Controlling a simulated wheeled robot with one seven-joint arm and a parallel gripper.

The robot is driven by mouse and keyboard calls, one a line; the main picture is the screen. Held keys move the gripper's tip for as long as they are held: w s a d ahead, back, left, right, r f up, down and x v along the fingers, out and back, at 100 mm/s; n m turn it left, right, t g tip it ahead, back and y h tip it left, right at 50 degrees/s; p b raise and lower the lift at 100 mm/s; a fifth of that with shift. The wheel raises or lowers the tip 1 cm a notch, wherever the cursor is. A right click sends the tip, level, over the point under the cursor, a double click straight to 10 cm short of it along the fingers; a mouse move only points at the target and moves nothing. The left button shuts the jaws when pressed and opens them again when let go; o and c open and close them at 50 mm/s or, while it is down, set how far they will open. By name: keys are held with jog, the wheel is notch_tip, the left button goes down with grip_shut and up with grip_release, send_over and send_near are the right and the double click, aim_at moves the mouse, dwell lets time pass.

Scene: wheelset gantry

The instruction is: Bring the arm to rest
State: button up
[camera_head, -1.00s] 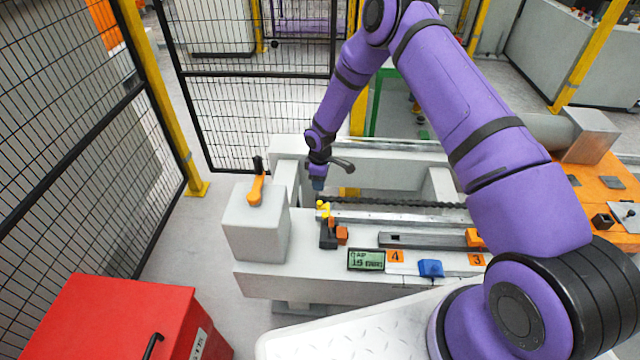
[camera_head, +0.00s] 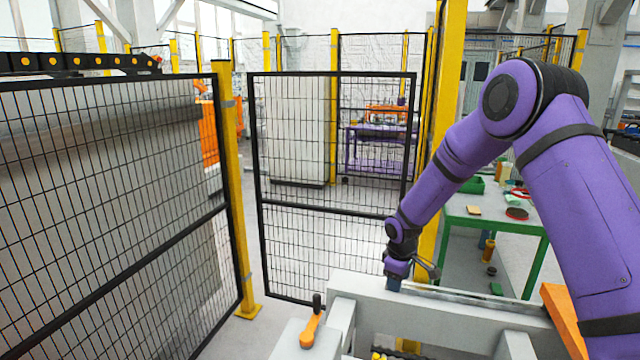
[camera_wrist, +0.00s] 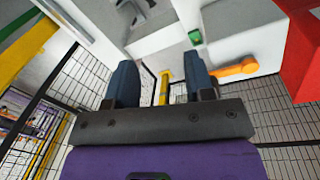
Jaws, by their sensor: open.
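My purple arm reaches from the right side of the head view, bent at the elbow, with its forearm sloping down to the left. My gripper (camera_head: 394,284) is over the back edge of the grey gantry frame (camera_head: 440,306). In the wrist view my gripper (camera_wrist: 163,84) shows two dark blue fingers set well apart, with nothing between them. Past the fingers lie pale frame surfaces and an orange lever (camera_wrist: 236,69).
An orange-handled lever (camera_head: 312,328) stands on a grey block close left of the gripper. Black mesh fence panels (camera_head: 330,190) with yellow posts (camera_head: 232,200) stand behind and left. A green-legged table (camera_head: 490,215) stands behind the arm. A red box (camera_wrist: 304,45) shows in the wrist view.

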jog(key=s+d+r+m+t, duration=0.1)
jog(key=s+d+r+m, duration=0.1)
jog(key=s+r, duration=0.5)
jog(key=s+d+r+m, duration=0.15)
jog(key=s+r, duration=0.25)
jog(key=r, duration=0.8)
jog(key=s+d+r+m+t, duration=0.1)
jog(key=s+d+r+m, duration=0.15)
jog(key=s+r, duration=0.45)
jog(key=s+d+r+m+t, duration=0.1)
jog(key=s+r, duration=0.4)
jog(key=s, duration=0.7)
jog(key=s+d+r+m+t, duration=0.1)
jog(key=s+r+m, duration=0.2)
jog(key=s, duration=0.8)
jog(key=shift+s+d+r+y, duration=0.2)
jog(key=shift+s+r+y, duration=0.2)
jog(key=shift+r, duration=0.45)
